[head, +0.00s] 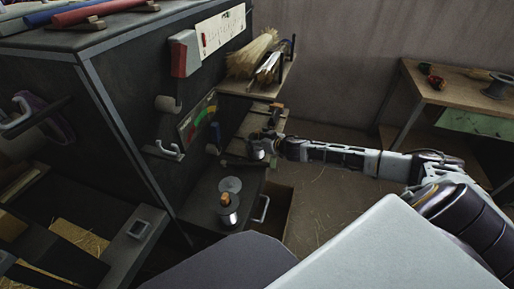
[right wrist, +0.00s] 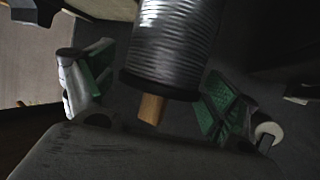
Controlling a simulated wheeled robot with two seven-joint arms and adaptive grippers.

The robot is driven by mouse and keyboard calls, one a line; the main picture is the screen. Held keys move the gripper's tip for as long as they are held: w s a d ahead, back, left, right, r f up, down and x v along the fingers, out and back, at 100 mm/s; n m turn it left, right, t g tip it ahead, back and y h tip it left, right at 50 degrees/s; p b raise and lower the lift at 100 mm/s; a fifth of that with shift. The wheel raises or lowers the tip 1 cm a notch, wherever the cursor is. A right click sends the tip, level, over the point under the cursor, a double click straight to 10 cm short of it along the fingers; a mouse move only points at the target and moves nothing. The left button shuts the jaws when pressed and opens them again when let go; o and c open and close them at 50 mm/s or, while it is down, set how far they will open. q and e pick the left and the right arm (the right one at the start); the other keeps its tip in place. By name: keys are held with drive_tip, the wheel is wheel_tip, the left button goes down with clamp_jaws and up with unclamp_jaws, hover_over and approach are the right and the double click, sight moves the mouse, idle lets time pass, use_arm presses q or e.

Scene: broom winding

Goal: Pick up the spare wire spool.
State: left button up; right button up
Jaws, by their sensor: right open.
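In the head view my right gripper (head: 263,143) is at the end of my arm reaching in from the right, at the shelf edge by the dark cabinet. In the right wrist view a spool of grey wire (right wrist: 177,40) with a dark flange and a wooden peg end lies between the gripper's two spread green-padded fingers (right wrist: 155,92). The fingers stand apart from it on both sides. A spool with a wooden top (head: 228,210) stands on the low dark surface in the head view. I cannot tell whether both views show the same spool. My left gripper is not in view.
A grey disc (head: 230,184) lies behind the standing spool. A shelf with straw bundles (head: 252,56) is above my gripper. A workbench (head: 452,95) at the right holds another spool (head: 498,86). Open floor (head: 345,185) lies right of the cabinet.

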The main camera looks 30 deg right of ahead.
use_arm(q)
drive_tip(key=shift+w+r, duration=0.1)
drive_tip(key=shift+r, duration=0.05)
use_arm(e)
drive_tip(key=shift+w+f, duration=0.1)
drive_tip(key=shift+w, duration=0.1)
idle(0.3)
drive_tip(key=c, duration=1.6)
drive_tip(key=shift+r, duration=0.25)
drive_tip(key=shift+r+p, duration=0.45)
drive_tip(key=shift+r, duration=0.4)
wheel_tip(320, 180, up, 6)
drive_tip(key=shift+w+f+p, duration=0.1)
drive_tip(key=shift+f+p, duration=0.05)
drive_tip(key=shift+p, duration=0.9)
use_arm(q)
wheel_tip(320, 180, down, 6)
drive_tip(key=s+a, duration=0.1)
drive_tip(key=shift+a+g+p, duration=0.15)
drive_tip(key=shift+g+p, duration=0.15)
drive_tip(key=shift+p, duration=0.05)
use_arm(e)
drive_tip(key=shift+r, duration=1.15)
